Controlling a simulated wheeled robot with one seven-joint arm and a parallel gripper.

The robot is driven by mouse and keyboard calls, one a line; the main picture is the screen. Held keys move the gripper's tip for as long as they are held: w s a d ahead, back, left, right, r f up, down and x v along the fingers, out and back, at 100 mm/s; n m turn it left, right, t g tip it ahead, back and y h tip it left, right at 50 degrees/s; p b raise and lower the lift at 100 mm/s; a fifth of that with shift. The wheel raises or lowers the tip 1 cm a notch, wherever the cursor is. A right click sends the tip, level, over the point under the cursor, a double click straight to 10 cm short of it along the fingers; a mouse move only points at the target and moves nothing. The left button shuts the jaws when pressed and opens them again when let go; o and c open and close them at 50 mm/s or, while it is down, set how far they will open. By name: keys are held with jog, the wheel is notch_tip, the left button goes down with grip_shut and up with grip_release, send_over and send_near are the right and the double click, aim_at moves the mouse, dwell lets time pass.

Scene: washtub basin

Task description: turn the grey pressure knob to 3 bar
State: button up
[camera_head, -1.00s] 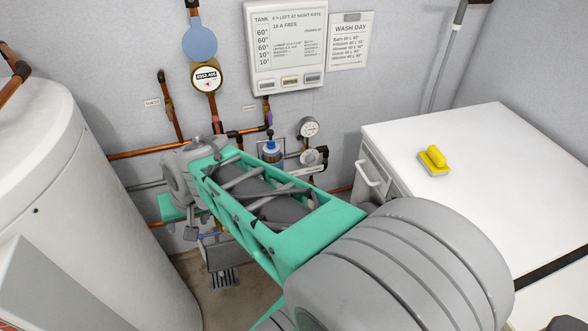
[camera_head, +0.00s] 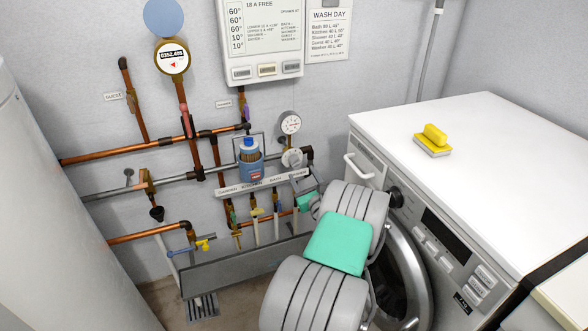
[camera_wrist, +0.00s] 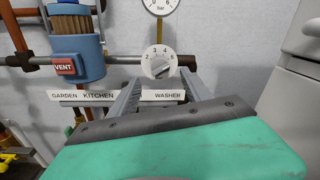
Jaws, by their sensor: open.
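The grey pressure knob (camera_wrist: 159,66) is a round pale dial with a raised grip bar and numbers around its upper edge. It sits just ahead of my gripper (camera_wrist: 163,78) in the wrist view, between and slightly beyond the two fingertips. The fingers are apart with nothing between them. I cannot tell which number the knob points at. In the head view the knob (camera_head: 293,158) is below the round pressure gauge (camera_head: 290,124). The gauge also shows in the wrist view (camera_wrist: 160,5), cut off at the top.
A blue vent filter (camera_wrist: 78,48) is left of the knob. A white label strip (camera_head: 262,184) runs below, above several small valves. Copper pipes (camera_head: 110,154) line the wall. A washing machine (camera_head: 420,150) stands close on the right, with a yellow brush (camera_head: 435,137) on top.

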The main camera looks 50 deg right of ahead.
aim_at(296, 164)
jog(key=b+x, duration=0.1)
jog(key=x, duration=0.6)
jog(key=shift+w+d, duration=0.15)
jog(key=shift+w, duration=0.15)
jog(key=shift+c, duration=0.4)
grip_shut()
